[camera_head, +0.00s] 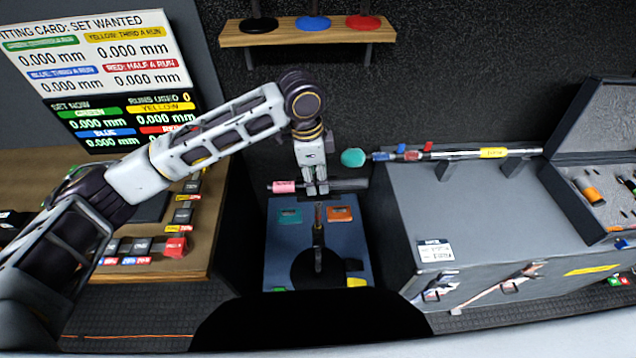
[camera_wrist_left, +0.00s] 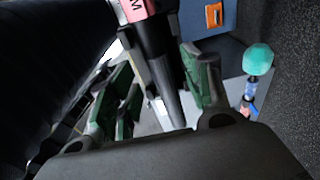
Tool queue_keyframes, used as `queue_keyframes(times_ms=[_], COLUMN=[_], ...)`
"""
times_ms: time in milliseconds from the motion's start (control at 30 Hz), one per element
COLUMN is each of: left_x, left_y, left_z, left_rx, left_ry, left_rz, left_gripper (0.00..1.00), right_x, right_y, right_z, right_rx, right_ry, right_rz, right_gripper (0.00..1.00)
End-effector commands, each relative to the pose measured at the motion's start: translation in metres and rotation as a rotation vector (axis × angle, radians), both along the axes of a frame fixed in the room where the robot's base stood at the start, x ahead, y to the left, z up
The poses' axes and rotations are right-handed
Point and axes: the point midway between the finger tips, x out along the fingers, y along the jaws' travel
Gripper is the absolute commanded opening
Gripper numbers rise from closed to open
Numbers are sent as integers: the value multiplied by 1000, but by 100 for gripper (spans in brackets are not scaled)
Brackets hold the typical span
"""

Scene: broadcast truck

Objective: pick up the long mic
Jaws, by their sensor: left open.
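A long black mic with a pink band lies across the head view, its pink band (camera_head: 285,187) to the left and its dark barrel (camera_head: 350,184) to the right. My left gripper (camera_head: 316,188) points down at the middle of it. In the left wrist view the black barrel (camera_wrist_left: 158,50) passes between the open green-padded fingers, with the pink band (camera_wrist_left: 135,9) at the top. A gap shows on the left side of the barrel; whether the right finger touches it I cannot tell. My right gripper is not in view.
A blue mat (camera_head: 280,255) with a black round-based stand (camera_head: 318,266) is below. A teal ball (camera_head: 353,157) on a rod sticks out from the grey cabinet (camera_head: 450,205) at right. A wooden shelf (camera_head: 300,36) is above; a wooden desk (camera_head: 205,262) is at left.

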Motion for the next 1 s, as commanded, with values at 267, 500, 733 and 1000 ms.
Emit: queue_keyframes(times_ms=[267,500,733,1000], left_x=[0,0,0,0], left_y=[-2,-2,-2,-2], left_z=[-20,-22,-21,-21], left_rx=[-1,-1,0,0], left_ry=[-1,-1,-1,-1], left_rz=[1,1,1,1], left_gripper=[49,49,49,15], right_x=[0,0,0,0], right_y=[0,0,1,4], right_z=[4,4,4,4], right_rx=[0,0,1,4], right_ry=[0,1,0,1], right_rz=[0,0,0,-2], right_gripper=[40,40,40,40])
